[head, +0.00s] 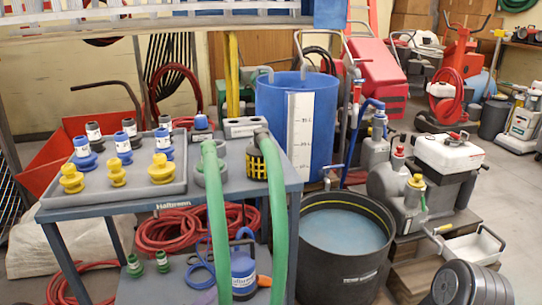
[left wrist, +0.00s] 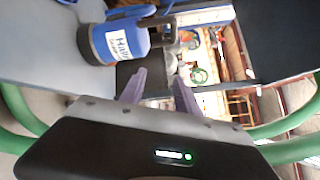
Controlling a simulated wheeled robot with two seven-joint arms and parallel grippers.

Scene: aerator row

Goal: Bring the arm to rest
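My left gripper (left wrist: 158,90) has two purple fingers, spread apart, with no object visibly held between them. In the head view only a bit of purple, likely a fingertip of it (head: 207,297), shows at the bottom edge, by the lower shelf of the cart. A blue and grey pump (head: 243,272) with a white label stands on that shelf, just right of the fingertip. The pump also shows beyond the fingers, to the left, in the left wrist view (left wrist: 120,40), apart from them. Most of my left arm is hidden. My right gripper is not in view.
Two green hoses (head: 217,225) hang in front of the cart (head: 120,210); green hose shows on both sides of my gripper in the left wrist view. A grey tray (head: 180,185) holds blue and yellow fittings. A black tub (head: 376,262) of water stands right of the cart.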

